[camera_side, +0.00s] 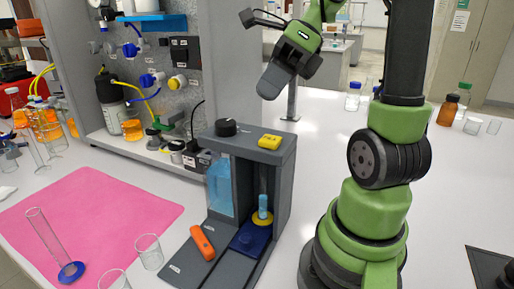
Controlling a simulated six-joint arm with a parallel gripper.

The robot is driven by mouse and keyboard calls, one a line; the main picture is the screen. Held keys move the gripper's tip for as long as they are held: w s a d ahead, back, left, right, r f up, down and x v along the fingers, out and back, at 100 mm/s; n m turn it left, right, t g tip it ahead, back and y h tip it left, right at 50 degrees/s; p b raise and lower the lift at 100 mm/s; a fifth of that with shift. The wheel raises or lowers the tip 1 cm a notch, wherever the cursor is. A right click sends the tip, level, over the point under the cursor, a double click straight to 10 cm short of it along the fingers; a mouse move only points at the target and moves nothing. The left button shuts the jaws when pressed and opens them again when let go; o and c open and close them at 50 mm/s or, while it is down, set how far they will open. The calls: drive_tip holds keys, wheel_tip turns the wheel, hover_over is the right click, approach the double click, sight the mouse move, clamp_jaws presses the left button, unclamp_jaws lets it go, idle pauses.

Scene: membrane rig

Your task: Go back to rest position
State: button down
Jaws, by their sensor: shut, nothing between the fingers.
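My gripper (269,87) hangs in the air above and behind the membrane rig (225,148), at the upper middle of the view. It is shut and holds nothing, and it touches nothing that I can see. The rig is a dark grey stand with a black knob and a yellow block (270,141) on top. A blue translucent container (220,187) stands in its left bay. A small light-blue cylinder (263,205) stands on a yellow ring in its right bay. An orange tool (202,242) lies on the rig's front base.
A pink mat (110,215) lies at left with a tilted-looking glass cylinder (50,240) on a blue foot. Glass beakers (148,252) stand left of the rig. A panel with valves (165,75) rises behind. Bottles (448,110) stand at back right. The right bench is mostly clear.

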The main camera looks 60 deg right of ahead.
drive_tip(key=shift+a, duration=0.1)
drive_tip(key=s+a+n+t+h, duration=0.1)
drive_tip(key=s+a+n+h, duration=0.1)
drive_tip(key=n, duration=1.2)
drive_tip(key=s+a+n+t+h, duration=0.2)
drive_tip(key=a+n+h, duration=0.2)
drive_tip(key=n, duration=0.9)
drive_tip(key=shift+a+r+n, duration=0.4)
drive_tip(key=shift+a+r, duration=0.05)
drive_tip(key=shift+a, duration=0.75)
